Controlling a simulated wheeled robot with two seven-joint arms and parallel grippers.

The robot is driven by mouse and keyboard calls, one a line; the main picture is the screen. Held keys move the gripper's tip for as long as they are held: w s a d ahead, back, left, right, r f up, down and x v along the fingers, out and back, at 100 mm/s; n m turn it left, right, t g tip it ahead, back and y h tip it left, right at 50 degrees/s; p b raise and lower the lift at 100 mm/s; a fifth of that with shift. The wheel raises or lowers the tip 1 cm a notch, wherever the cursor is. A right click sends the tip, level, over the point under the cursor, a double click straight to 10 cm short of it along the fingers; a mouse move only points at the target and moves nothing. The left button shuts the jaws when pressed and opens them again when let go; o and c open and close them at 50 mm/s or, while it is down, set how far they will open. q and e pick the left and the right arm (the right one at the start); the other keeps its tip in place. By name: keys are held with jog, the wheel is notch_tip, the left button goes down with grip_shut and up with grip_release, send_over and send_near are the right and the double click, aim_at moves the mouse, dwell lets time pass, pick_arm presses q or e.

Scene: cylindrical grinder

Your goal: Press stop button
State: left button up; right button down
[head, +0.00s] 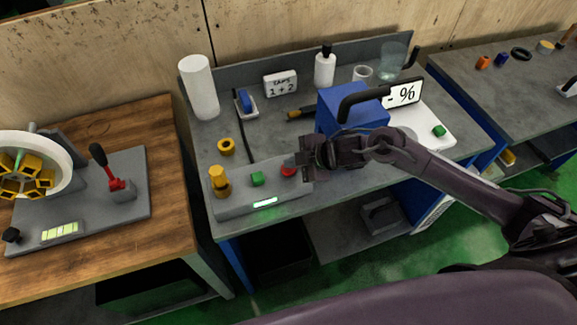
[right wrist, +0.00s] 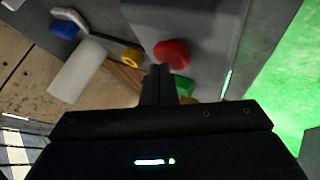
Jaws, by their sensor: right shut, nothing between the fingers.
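The red button (head: 288,170), taken as the stop button, sits at the right of the grey control box (head: 236,203), partly covered by my right gripper. My right gripper (head: 300,161) is shut and empty beside it, at its right in the head view. In the right wrist view the red button (right wrist: 173,51) is just beyond the shut fingertips (right wrist: 158,70), slightly to the right. I cannot tell whether they touch. A green button (head: 257,179) is on the same box and also shows in the right wrist view (right wrist: 185,86). My left gripper is out of view.
A blue machine (head: 352,110) with a black handle stands behind my right arm. A white roll (head: 199,88) and bottle (head: 325,68) stand at the back.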

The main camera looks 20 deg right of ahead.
jog(key=shift+f, duration=0.3)
jog(key=shift+r, duration=0.15)
dwell(0.3)
jog(key=shift+r+p, duration=0.8)
jog(key=shift+r, duration=0.05)
notch_tip(320, 180, up, 5)
jog(key=p, duration=0.4)
jog(key=shift+r+p, duration=0.1)
jog(key=shift+p, duration=0.3)
jog(key=shift+a, duration=0.1)
